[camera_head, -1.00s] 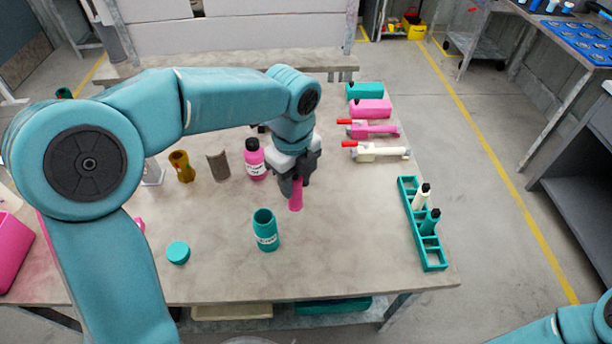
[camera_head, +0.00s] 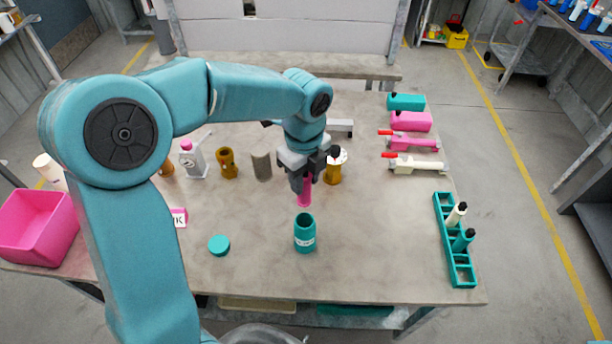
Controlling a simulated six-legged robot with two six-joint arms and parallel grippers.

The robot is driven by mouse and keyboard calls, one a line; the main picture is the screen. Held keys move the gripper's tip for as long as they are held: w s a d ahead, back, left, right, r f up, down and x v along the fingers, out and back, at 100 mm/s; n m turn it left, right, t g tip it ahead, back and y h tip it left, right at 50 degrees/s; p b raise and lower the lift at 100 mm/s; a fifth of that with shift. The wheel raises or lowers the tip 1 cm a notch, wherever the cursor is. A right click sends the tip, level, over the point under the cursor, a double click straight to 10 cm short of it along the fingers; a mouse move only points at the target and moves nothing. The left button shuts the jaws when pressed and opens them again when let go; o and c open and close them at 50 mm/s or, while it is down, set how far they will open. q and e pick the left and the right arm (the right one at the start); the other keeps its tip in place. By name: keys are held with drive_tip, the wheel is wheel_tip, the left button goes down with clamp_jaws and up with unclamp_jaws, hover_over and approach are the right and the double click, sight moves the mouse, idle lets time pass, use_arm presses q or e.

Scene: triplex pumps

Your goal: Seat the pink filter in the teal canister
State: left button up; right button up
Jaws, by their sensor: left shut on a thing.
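The teal canister (camera_head: 305,238) stands upright and open-topped near the front middle of the table. My left gripper (camera_head: 304,180) is shut on the pink filter (camera_head: 304,196), which hangs about upright below the jaws. The filter's lower end shows just above the canister's rim in the picture, lined up with it from side to side. I cannot tell whether it is straight over the opening or a little behind it. The filter's upper part is hidden by the jaws. A round teal cap (camera_head: 219,245) lies on the table left of the canister. My right gripper is not in view.
A teal rack (camera_head: 455,240) with two bottles stands at the right. Brown pieces (camera_head: 228,164), a grey curved shell (camera_head: 262,166) and a mustard bottle (camera_head: 335,168) stand behind. A pink bin (camera_head: 38,228) is at the far left. Table right of the canister is clear.

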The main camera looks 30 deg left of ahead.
use_arm(q)
drive_tip(key=b, duration=1.1)
hover_over(305, 233)
drive_tip(key=w+a, duration=0.1)
drive_tip(key=w, duration=0.1)
wheel_tip(305, 233, down, 13)
drive_tip(key=shift+a, duration=0.15)
drive_tip(key=shift+r, duration=0.1)
drive_tip(key=o, duration=1.1)
drive_tip(key=shift+s, duration=0.1)
